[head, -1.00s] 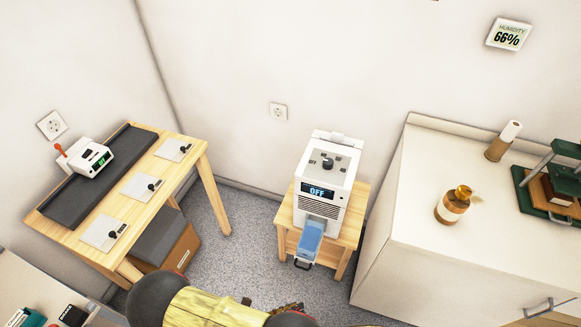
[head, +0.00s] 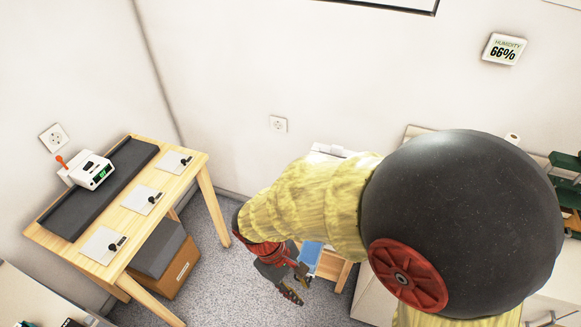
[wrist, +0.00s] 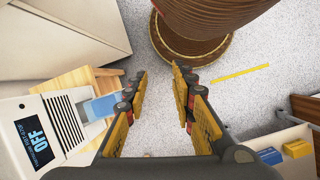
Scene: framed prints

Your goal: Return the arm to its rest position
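My gripper (wrist: 160,88) shows in the wrist view with its two fingers apart and nothing between them, above the grey speckled floor. In the head view my gripper (head: 296,287) hangs low in the middle, in front of the small wooden stand (head: 334,268). My arm covers much of the right half of that view. In the head view my arm hides most of this machine.
A wooden table (head: 185,205) with a dark mat and a small white device (head: 88,170) stands at left. A cardboard box (head: 172,270) is under it. A white cabinet (head: 372,290) at right is largely hidden. Floor (head: 215,245) is clear between table and stand.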

